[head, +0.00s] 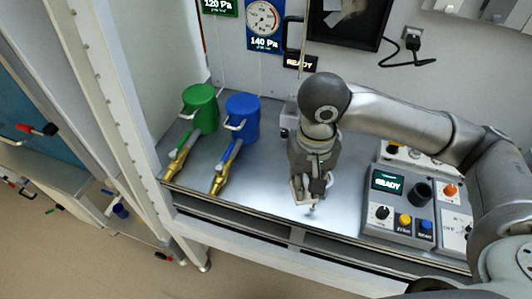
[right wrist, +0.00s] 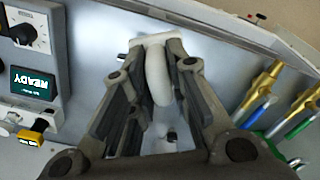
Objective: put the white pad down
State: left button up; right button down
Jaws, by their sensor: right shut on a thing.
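My right gripper (head: 313,193) is over the front middle of the grey metal bench. It is shut on the white pad (right wrist: 157,75), which shows between the fingers in the right wrist view as a rounded white stem with a crossbar at its far end. In the head view only a small pale part of the pad (head: 299,190) shows beside the fingers; the gripper hides the rest. I cannot tell whether the pad touches the bench. My left gripper is not in view.
A control box (head: 400,205) with a READY screen, knobs and buttons stands to the right. A green canister (head: 200,104) and a blue canister (head: 243,116) with brass-ended tools stand left. The bench top (head: 265,180) is bare between them and my gripper.

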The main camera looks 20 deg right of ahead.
jog(key=a+r+m+p, duration=0.2)
jog(key=a+m, duration=0.3)
jog(key=a, duration=0.1)
jog(key=shift+m, duration=0.4)
jog(key=w+d+f, duration=0.1)
jog(key=w+f, duration=0.1)
jog(key=w, duration=0.2)
jog(key=w+d+f, duration=0.1)
jog(key=w+f, duration=0.2)
jog(key=w, duration=0.1)
jog(key=w+f+p, duration=0.1)
jog(key=w+f, duration=0.2)
jog(key=w, duration=0.1)
jog(key=shift+w+d+f, duration=0.1)
jog(key=shift+w+d, duration=0.1)
jog(key=shift+d, duration=0.2)
jog(key=shift+w+f, duration=0.35)
jog(key=shift+f, duration=0.1)
jog(key=f, duration=0.1)
jog(key=f+p, duration=0.1)
jog(key=shift+w+d+f, duration=0.15)
jog(key=shift+w+f, duration=0.1)
jog(key=shift+f, duration=0.6)
jog(key=shift+f, duration=0.1)
jog(key=c, duration=1.4)
grip_release()
jog(key=shift+o, duration=0.2)
